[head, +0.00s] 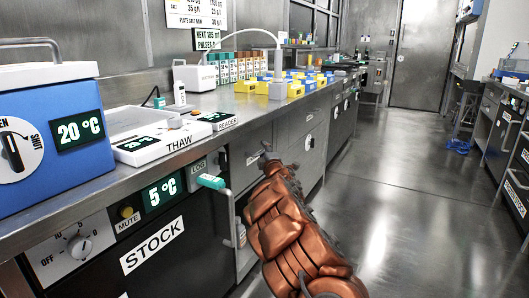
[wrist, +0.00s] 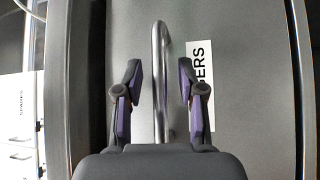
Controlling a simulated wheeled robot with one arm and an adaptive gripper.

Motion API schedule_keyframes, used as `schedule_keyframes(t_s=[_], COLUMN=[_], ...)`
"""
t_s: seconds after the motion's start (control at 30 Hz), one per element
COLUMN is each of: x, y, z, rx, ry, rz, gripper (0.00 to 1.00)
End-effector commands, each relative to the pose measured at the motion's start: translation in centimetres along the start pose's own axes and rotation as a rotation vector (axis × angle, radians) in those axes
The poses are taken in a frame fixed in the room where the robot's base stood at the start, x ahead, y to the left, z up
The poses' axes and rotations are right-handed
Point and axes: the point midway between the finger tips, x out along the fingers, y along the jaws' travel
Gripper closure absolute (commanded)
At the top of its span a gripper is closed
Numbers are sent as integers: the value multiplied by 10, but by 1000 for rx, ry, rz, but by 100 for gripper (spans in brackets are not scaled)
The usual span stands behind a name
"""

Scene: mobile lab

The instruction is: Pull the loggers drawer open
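The loggers drawer front (wrist: 250,85) is a grey panel that fills most of the wrist view. Its white label (wrist: 199,60) shows only the letters "GERS"; my right finger hides the rest. A metal bar handle (wrist: 160,35) stands on the drawer front. My gripper (wrist: 159,78) is open, with one finger on each side of the bar and a visible gap on both sides. In the head view my gripper (head: 266,155) is at the grey drawer fronts under the counter, and my copper arm covers much of them. The drawer looks shut.
A black STOCK unit (head: 150,250) with a protruding handle (head: 230,215) is left of my arm. The counter (head: 215,105) above holds a THAW plate (head: 165,142), a blue box (head: 45,130) and yellow blocks (head: 245,86). The floor (head: 400,190) to the right is clear.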

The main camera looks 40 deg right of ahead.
Motion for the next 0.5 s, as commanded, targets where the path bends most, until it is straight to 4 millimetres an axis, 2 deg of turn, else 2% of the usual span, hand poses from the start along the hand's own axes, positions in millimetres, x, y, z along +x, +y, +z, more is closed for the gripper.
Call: schedule_keyframes(t_s=[0.17,0.5], x=[0,0], y=[0,0], z=[0,0], rx=[0,1], ry=[0,0], rz=[0,0], gripper=[62,97])
